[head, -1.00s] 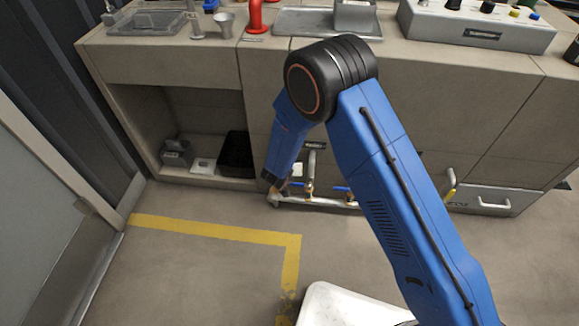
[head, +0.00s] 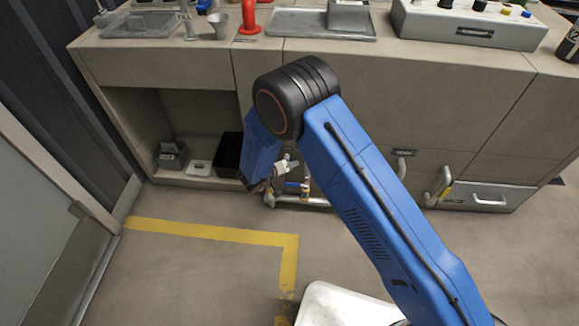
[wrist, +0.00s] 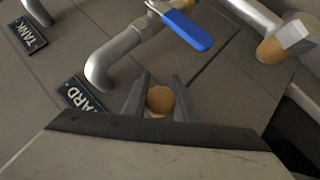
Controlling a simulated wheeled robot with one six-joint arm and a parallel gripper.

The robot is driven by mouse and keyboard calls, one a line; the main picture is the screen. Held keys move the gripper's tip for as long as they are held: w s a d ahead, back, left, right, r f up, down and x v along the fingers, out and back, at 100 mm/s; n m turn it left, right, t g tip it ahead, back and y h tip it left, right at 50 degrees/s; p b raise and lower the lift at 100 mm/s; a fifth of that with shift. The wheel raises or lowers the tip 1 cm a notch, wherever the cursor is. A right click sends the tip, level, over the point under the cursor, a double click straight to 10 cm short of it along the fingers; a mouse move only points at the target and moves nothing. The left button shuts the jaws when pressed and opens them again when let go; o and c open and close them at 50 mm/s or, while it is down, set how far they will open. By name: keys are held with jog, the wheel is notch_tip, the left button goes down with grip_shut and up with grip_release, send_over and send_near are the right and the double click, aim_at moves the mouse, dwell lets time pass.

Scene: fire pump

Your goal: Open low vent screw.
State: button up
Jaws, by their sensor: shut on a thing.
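In the wrist view a round brass-coloured screw head (wrist: 160,102) sits between the two grey fingers of my gripper (wrist: 158,88). The fingers are shut on it, one on each side. I take it to be the low vent screw. Its lower edge and what it is set in are hidden by my gripper's body. In the head view my arm hides most of the place; my gripper and the screw cannot be told apart clearly at the low pipework (head: 300,199).
A blue valve lever (wrist: 188,30) on a grey pipe is just beyond the fingers. A bent pipe (wrist: 100,68) is at left, beside a partly hidden label (wrist: 82,95). A "TANK" label (wrist: 28,35) is farther left. A brass-ended fitting (wrist: 285,40) is at right.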

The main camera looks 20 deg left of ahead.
dwell(0.3)
jog(key=o, duration=1)
jog(key=shift+o, duration=0.2)
jog(key=shift+s+r, duration=0.1)
jog(key=v, duration=1.7)
jog(key=shift+a, duration=0.15)
jog(key=shift+s, duration=0.1)
